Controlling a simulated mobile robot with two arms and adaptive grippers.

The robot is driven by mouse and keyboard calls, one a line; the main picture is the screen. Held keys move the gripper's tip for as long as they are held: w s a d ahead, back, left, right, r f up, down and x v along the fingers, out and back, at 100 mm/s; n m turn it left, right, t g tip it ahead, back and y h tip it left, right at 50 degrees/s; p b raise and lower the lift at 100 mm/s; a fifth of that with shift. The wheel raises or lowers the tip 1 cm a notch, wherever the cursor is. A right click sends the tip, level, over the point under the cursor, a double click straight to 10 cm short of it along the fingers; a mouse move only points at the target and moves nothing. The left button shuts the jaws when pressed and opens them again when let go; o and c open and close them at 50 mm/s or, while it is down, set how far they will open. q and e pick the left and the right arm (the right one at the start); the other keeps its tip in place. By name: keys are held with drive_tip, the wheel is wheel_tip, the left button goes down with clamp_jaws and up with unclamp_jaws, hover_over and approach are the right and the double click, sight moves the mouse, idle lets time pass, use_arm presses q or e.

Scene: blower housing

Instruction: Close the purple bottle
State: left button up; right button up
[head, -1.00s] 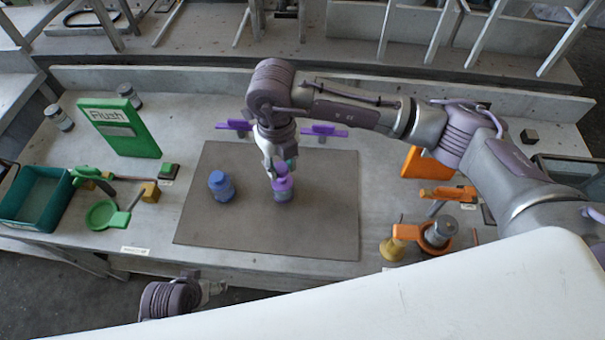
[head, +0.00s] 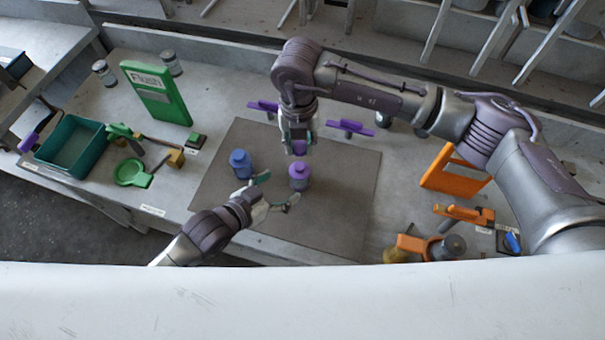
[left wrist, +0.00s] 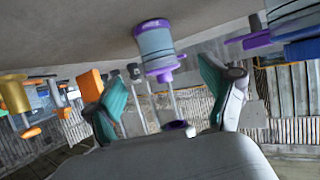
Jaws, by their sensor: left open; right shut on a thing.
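The purple bottle (head: 299,178) stands upright on the dark mat (head: 340,210). In the left wrist view the bottle (left wrist: 156,45) appears upside down, with a grey-blue body and purple bands. My right gripper (head: 299,147) is above the bottle, shut on a small purple piece that looks like its cap (head: 299,149). The cap seems apart from the bottle. My left gripper (head: 278,190) is open and empty, its teal fingers pointing toward the bottle from the lower left. In the left wrist view the bottle lies between and beyond the fingers of the left gripper (left wrist: 163,95).
A blue bottle (head: 241,164) stands on the mat close to my left gripper. Purple holders (head: 350,128) sit behind the mat. Green items and a teal bin (head: 72,150) are on the left. An orange stand (head: 455,172) and tools are on the right. The mat's front right is clear.

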sight(300, 173)
use_arm(q)
drive_tip(key=shift+w+d+r+m+h, duration=0.1)
drive_tip(key=shift+w+d+m+h, duration=0.1)
drive_tip(key=shift+m+h, duration=0.15)
drive_tip(key=shift+x, duration=3.7)
clamp_jaws()
